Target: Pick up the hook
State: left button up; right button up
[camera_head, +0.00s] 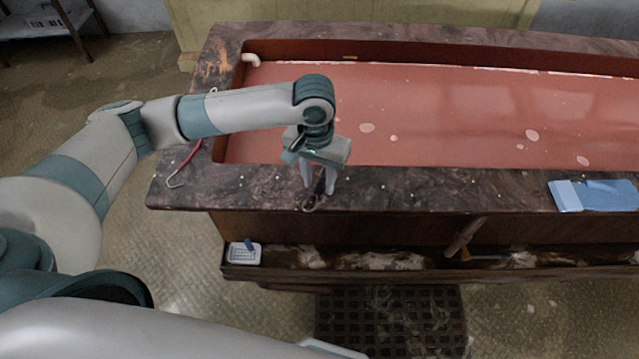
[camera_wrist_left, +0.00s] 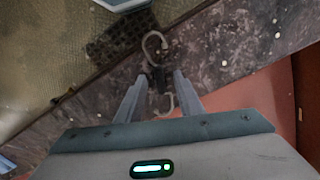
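The hook (camera_wrist_left: 157,78) is a metal S-shape with a dark middle part. It lies on the dark stone rim of the basin, near the rim's front edge. In the head view only a small part of the hook (camera_head: 314,206) shows below my left fingers. My left gripper (camera_head: 318,187) points down over it. In the left wrist view my left gripper (camera_wrist_left: 158,82) is open, with one finger on each side of the hook's dark middle and gaps beside it. My right gripper is in neither view.
A red-handled hooked tool (camera_head: 184,166) lies on the rim to the left. A blue object (camera_head: 594,195) lies on the rim at the right. A white tray (camera_head: 244,254) sits on the lower ledge. The rim right of my left gripper is mostly clear.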

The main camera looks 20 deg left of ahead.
aim_at(320, 185)
pick_arm(q)
grip_shut()
jog(key=shift+r, duration=0.2)
jog(key=shift+r+b, duration=0.4)
jog(key=shift+r, duration=0.2)
notch_tip(320, 185, up, 2)
jog(key=shift+r+b, duration=0.15)
jog(key=shift+b, duration=0.35)
jog(key=s+d+r+b, duration=0.2)
jog(key=s+d+r, duration=0.5)
jog(key=s, duration=0.2)
jog(key=shift+d, duration=0.25)
jog(key=shift+a, duration=0.1)
